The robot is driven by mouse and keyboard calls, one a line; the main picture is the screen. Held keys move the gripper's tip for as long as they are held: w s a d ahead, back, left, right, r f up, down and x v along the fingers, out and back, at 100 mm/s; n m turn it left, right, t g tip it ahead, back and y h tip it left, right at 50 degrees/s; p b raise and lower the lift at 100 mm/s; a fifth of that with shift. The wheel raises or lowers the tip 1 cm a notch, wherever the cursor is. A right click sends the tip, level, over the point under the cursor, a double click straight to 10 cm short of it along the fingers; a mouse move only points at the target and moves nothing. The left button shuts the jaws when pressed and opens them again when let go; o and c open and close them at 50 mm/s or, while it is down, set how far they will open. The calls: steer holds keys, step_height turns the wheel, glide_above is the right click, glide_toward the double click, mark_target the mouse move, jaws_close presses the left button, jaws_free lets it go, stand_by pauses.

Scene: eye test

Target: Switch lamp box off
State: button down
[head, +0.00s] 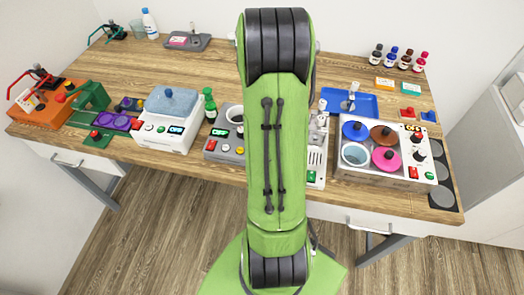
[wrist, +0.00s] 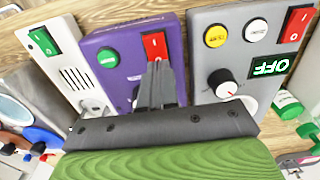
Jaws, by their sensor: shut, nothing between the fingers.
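In the wrist view a purple box (wrist: 118,65) stands in the middle, with a round green button (wrist: 108,57) and a red rocker switch (wrist: 155,46). Its small label is unreadable, so I cannot tell for sure that it is the lamp box. My gripper (wrist: 158,68) is shut and empty, its fingertips over the purple box at the near edge of the red switch. I cannot tell whether they touch it. The fingers cover part of the box. In the head view my arm hides the gripper and the purple box.
In the wrist view a grey box (wrist: 208,60) with a knob, yellow and white buttons and an OFF display stands close on the right. A white vented device (wrist: 75,75) with a green switch is close on the left. Several devices crowd the wooden table (head: 345,68).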

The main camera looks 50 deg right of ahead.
step_height(320, 180, up, 7)
steer(key=p, duration=0.5)
stand_by(0.4)
steer(key=w+a+r+n+t+h, duration=0.1)
steer(key=w+a+r+n+t, duration=0.15)
steer(key=a+r+n, duration=0.7)
steer(key=s+a+r+n+t, duration=0.1)
steer(key=s+a+r, duration=0.1)
steer(key=a, duration=0.3)
steer(key=s+a+r+n+t, duration=0.1)
steer(key=s+a+r, duration=0.2)
steer(key=a, duration=0.3)
steer(key=s+a+r+n+t+y, duration=0.1)
steer(key=s+a+r+n, duration=0.1)
steer(key=a, duration=0.4)
steer(key=shift+s+r, duration=0.4)
steer(key=shift+r, duration=0.1)
